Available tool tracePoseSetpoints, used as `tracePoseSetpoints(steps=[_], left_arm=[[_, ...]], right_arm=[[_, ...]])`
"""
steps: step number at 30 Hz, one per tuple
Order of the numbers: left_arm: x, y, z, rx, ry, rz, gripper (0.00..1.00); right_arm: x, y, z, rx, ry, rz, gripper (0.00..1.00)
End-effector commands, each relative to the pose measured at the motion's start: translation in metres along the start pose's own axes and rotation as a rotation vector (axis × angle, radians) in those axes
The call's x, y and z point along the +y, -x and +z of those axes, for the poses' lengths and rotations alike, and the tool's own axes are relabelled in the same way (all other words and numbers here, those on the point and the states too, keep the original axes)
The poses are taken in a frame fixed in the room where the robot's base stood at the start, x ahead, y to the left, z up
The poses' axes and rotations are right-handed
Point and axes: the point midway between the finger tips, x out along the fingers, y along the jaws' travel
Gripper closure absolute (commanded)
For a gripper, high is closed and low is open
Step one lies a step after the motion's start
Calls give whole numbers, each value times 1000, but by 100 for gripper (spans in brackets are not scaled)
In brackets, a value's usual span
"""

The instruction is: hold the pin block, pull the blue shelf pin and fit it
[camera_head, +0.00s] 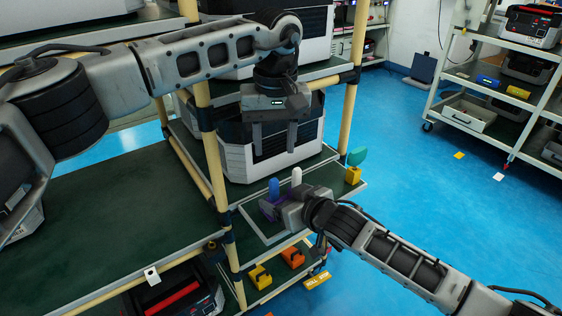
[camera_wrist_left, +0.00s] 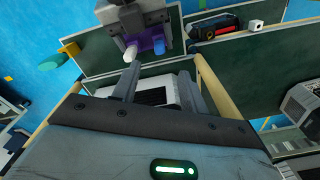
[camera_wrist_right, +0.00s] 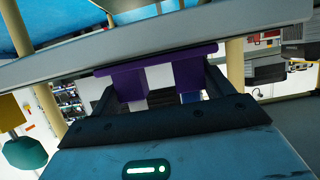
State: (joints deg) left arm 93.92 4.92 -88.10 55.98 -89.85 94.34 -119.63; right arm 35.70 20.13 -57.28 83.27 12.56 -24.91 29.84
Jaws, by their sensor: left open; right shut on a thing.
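The purple pin block (camera_head: 267,209) is held over the green shelf by my right gripper (camera_head: 284,207), which is shut on it. A blue shelf pin (camera_head: 274,187) and a white pin (camera_head: 296,176) stand upright at the block. The left wrist view shows the purple block (camera_wrist_left: 150,46), the blue pin (camera_wrist_left: 165,30) and the white pin (camera_wrist_left: 131,53). The right wrist view shows the block (camera_wrist_right: 185,57) across my right gripper's fingers. My left gripper (camera_head: 273,143) is open and empty, above the pins and apart from them, with fingers pointing down.
A white-and-black unit (camera_head: 237,160) stands on the shelf behind the grippers. Cream rack posts (camera_head: 217,165) rise beside my left arm. A teal piece on a yellow block (camera_head: 352,175) sits at the shelf's right corner. Orange and yellow holders (camera_head: 292,257) are lower down.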

Motion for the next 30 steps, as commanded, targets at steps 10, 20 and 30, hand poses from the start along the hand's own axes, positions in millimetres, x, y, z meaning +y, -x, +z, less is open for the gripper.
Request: tracePoseSetpoints(steps=[10, 20, 30], left_arm=[[4, 8, 8, 80, 428, -15, 57], [2, -30, 5, 86, 469, -16, 57], [0, -91, 0, 86, 467, -16, 57]], right_arm=[[0, 0, 0, -1, -1, 0, 44], [0, 0, 0, -1, -1, 0, 44], [0, 0, 0, -1, -1, 0, 44]])
